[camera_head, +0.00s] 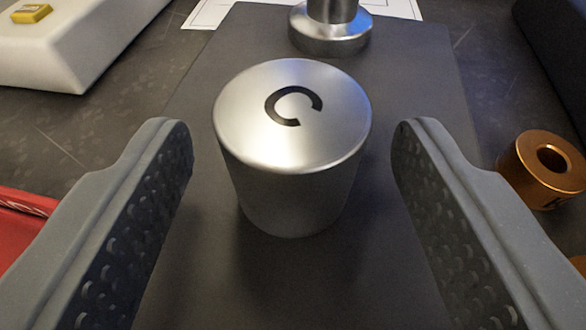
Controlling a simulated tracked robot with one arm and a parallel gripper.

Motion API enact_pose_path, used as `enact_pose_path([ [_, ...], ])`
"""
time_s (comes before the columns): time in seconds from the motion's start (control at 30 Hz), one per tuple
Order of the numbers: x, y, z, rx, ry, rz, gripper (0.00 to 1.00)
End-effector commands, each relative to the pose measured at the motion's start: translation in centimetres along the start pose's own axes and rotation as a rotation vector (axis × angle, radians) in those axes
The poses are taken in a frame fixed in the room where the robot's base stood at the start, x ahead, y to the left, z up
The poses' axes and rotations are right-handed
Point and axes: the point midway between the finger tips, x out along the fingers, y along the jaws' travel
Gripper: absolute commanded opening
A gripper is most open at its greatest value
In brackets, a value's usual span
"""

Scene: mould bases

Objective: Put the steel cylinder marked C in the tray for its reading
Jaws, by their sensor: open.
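The steel cylinder marked C (290,165) stands upright on a dark grey mat or plate (215,270). The black C shows on its top face. My gripper (292,140) is open, with one finger to the left of the cylinder and one to the right. There is a clear gap on both sides, and neither finger touches it. I cannot tell for certain which thing is the tray; part of a red object with a raised rim (25,205) shows at the left edge.
Another steel piece with a wide round base (330,38) stands behind the cylinder. A copper-coloured ring (541,172) lies to the right, beyond the right finger. A white block (75,45) with a small yellow piece (32,13) is at the far left. A white printed sheet (208,14) lies at the back.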

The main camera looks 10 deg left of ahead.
Motion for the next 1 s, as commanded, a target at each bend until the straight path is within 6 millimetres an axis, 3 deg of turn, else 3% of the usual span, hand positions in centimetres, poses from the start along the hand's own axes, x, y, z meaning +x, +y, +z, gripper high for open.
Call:
enact_pose_path([
  [0.17,-1.2,-0.1,0.1,-0.001,-0.003,-0.001,0.57],
  [0.87,-11.1,0.3,0.1,0.0,0.002,-0.001,0.57],
  [1.0,-11.8,0.2,0.4,-0.003,0.002,-0.002,0.57],
])
